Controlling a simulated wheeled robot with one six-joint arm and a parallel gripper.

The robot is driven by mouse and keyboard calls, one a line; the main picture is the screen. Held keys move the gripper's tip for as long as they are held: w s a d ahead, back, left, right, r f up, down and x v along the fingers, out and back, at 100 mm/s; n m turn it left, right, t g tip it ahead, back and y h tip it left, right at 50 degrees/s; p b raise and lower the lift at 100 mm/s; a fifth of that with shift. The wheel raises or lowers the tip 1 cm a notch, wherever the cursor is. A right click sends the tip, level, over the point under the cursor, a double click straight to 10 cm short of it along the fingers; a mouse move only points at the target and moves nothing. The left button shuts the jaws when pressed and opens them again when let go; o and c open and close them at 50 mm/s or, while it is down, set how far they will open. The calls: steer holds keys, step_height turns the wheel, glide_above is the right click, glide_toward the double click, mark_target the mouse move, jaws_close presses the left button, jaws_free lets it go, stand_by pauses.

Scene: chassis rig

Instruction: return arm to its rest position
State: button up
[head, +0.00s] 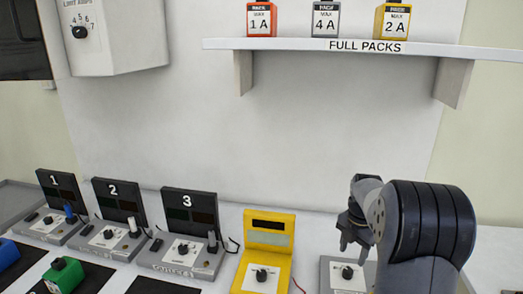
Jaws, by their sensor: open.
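My arm rises at the lower right of the head view, with its dark rounded joint toward the camera. My gripper (354,246) points down at the left of the arm, above a grey unit with a dial (347,272). Its jaws are open and I see nothing held in them. Part of the gripper and the arm's lower links are hidden behind the joint or out of frame.
A yellow meter (268,230) stands left of my gripper. Stations numbered 1 (55,180), 2 (116,188) and 3 (187,201) line the bench. Green (63,275) and blue (8,254) packs lie front left. A shelf (300,44) holds packs above; a dial box (110,45) hangs upper left.

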mark_target(348, 271)
step_height(348, 271, down, 7)
steer(key=shift+f, duration=0.1)
steer(key=shift+m, duration=0.3)
steer(key=shift+r, duration=0.25)
